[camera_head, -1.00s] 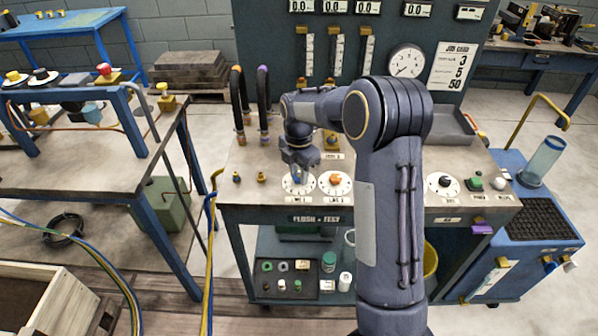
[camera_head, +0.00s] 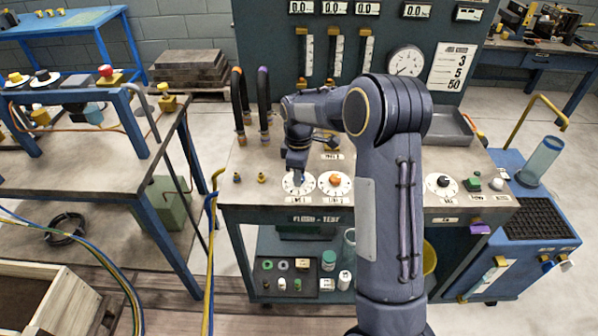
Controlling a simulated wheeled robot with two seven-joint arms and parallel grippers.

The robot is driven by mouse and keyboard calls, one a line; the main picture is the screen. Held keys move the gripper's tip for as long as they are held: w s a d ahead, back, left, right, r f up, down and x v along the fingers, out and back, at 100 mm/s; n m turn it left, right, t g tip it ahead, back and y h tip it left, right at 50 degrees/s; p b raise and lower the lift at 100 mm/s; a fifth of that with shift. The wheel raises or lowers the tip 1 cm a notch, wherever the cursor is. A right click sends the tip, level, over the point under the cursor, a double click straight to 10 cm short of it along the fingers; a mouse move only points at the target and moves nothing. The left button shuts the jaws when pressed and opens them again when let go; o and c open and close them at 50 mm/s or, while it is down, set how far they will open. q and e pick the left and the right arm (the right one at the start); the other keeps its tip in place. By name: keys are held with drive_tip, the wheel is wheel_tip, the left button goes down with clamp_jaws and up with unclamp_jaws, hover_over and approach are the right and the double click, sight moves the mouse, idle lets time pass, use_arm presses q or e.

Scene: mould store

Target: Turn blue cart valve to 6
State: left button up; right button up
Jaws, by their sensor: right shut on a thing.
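The flush-test cart's top (camera_head: 390,170) carries a white round dial (camera_head: 290,190) at its front left, where the blue valve knob sits. My right gripper (camera_head: 298,180) points down over this dial and is shut on the blue valve knob. The knob is mostly hidden by the fingers, and its pointer and the dial's numbers are too small to read. My right arm comes up from the bottom and bends left over the cart. My left gripper is not in view.
An orange knob on a white dial (camera_head: 335,183) is close to the right of my gripper. A black knob on a dial (camera_head: 441,184) is farther right. Two hoses (camera_head: 264,95) rise behind the gripper on the left. Small brass fittings (camera_head: 262,177) stand left of it.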

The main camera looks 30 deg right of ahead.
drive_tip(key=m, duration=0.6)
drive_tip(key=m+p, duration=0.1)
drive_tip(key=m, duration=0.5)
drive_tip(key=shift+m, duration=0.4)
drive_tip(key=m+p, duration=0.1)
drive_tip(key=m, duration=0.5)
drive_tip(key=shift+r, duration=0.1)
drive_tip(key=m+p, duration=0.1)
drive_tip(key=m, duration=0.5)
drive_tip(key=shift+m, duration=0.3)
drive_tip(key=o, duration=1)
drive_tip(key=shift+c, duration=0.2)
